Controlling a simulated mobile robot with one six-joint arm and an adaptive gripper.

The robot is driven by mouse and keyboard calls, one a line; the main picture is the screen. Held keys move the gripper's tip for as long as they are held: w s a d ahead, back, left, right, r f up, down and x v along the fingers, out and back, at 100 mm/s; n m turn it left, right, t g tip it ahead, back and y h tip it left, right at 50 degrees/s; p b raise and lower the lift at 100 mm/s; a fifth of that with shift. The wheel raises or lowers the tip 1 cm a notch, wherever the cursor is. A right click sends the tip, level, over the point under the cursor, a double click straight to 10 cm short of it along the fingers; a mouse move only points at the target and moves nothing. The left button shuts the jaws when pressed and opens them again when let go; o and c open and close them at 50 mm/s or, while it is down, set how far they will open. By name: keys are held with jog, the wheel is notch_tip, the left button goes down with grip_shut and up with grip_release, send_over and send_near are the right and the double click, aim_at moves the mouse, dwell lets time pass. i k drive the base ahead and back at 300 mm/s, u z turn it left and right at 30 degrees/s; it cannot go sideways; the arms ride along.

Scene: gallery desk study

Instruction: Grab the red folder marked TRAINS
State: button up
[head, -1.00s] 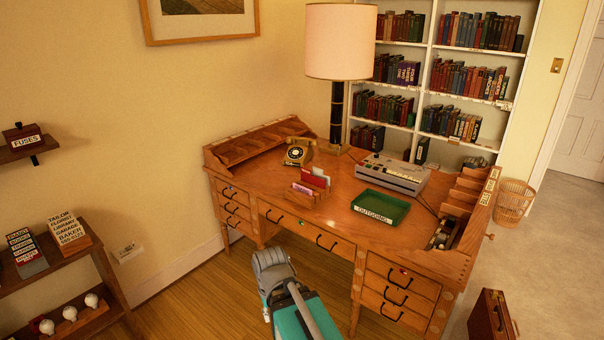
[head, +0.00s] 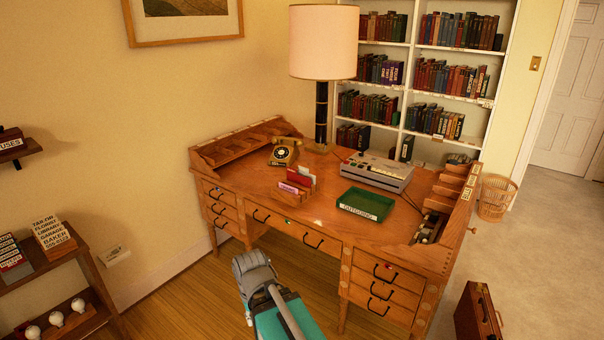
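Several folders stand in a small wooden holder (head: 296,194) on the desk. A red folder (head: 301,177) shows in it with a pale one, and a pinkish-purple one (head: 289,188) is at the front. The writing on them is too small to read, so I cannot tell whether the red one says TRAINS. Part of my arm, grey and teal, shows at the bottom centre, in front of the desk and below the holder. I cannot make out my gripper's fingers.
The wooden desk (head: 262,189) also bears a black-and-gold telephone (head: 284,152), a tall lamp (head: 322,45), a grey machine (head: 376,172) and a green OUTGOING tray (head: 364,205). A briefcase (head: 478,312) and a wicker basket (head: 495,198) stand on the floor at the right. Wooden floor is clear before the desk.

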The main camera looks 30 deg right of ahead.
aim_at(292, 175)
jog(key=z, duration=0.05)
jog(key=k, duration=0.65)
jog(key=z, duration=0.65)
jog(key=i, duration=1)
jog(key=u, duration=0.1)
